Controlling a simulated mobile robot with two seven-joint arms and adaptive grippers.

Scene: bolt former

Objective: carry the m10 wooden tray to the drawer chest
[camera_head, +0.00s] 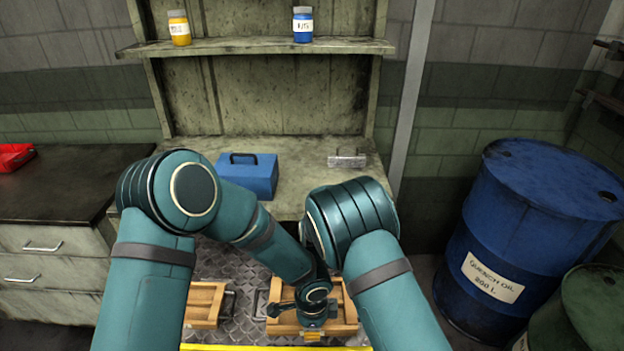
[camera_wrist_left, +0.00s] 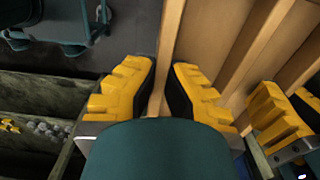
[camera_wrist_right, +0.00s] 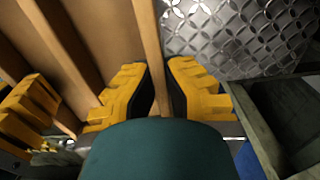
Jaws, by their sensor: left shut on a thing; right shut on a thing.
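A wooden tray (camera_head: 345,300) with inner dividers is low in the middle of the head view, partly hidden by my arms; no m10 mark can be read. My left gripper (camera_wrist_left: 162,85) is shut on one thin wooden wall of a tray. My right gripper (camera_wrist_right: 158,82) is shut on a wooden wall too. Each wrist view shows the other gripper's yellow fingers close by, so both seem to hold the same tray. A grey cabinet with drawers and a dark top (camera_head: 70,185), likely the drawer chest, stands at the left.
A second wooden tray (camera_head: 205,303) lies left on the diamond-plate surface (camera_head: 240,265). A blue toolbox (camera_head: 250,178) and a metal block (camera_head: 347,158) stand on the bench behind. A blue oil drum (camera_head: 535,235) stands at right. A red bin (camera_head: 15,157) sits on the cabinet's far left.

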